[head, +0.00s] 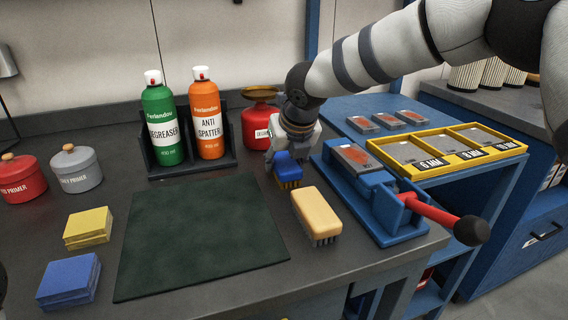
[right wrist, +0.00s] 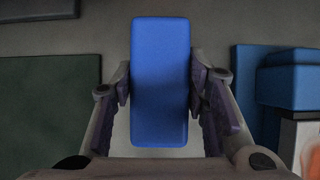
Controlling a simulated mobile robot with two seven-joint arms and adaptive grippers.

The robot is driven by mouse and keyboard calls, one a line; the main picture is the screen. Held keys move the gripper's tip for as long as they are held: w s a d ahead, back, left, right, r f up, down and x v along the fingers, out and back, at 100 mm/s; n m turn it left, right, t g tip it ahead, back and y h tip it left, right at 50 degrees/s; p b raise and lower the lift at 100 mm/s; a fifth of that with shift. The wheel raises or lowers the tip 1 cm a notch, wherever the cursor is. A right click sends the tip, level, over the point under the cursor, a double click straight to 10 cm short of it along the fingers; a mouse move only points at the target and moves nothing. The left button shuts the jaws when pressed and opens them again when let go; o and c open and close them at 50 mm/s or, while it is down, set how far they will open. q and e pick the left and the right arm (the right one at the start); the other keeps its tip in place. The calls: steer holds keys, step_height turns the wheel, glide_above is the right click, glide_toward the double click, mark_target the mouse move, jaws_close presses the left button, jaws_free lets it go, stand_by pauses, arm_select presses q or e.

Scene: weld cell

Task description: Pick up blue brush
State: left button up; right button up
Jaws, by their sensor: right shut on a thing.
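The blue brush (head: 287,171) is at the back middle of the bench in the head view, behind the yellow brush. Its blue back (right wrist: 160,80) fills the middle of the right wrist view. My right gripper (head: 283,153) is shut on it, one finger against each long side, as the right wrist view (right wrist: 160,88) shows. I cannot tell whether the bristles touch the bench. My left gripper is not in view.
A yellow brush (head: 317,214) stands nearby, left of the blue vise (head: 385,205) with its red handle. A dark green mat (head: 198,240) lies to the left. Spray cans (head: 208,120) in a black rack and a red can (head: 257,118) stand behind. Yellow and blue pads (head: 88,227) lie at left.

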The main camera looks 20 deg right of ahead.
mark_target(281, 154)
steer(key=shift+r, duration=0.15)
steer(key=r, duration=0.4)
steer(key=shift+s+r, duration=0.15)
steer(key=shift+s, duration=0.1)
steer(key=v, duration=0.2)
steer(key=p+v, duration=0.1)
steer(key=v, duration=0.3)
steer(key=shift+s+d+r, duration=0.15)
steer(key=shift+s+d, duration=0.2)
steer(key=shift+s, duration=0.2)
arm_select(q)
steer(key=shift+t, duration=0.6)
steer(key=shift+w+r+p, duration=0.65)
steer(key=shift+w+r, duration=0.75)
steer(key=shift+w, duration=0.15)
arm_select(e)
steer(key=s+d+r, duration=0.1)
steer(key=s+r, duration=0.2)
steer(key=s, duration=0.6)
steer(key=shift+d, duration=0.3)
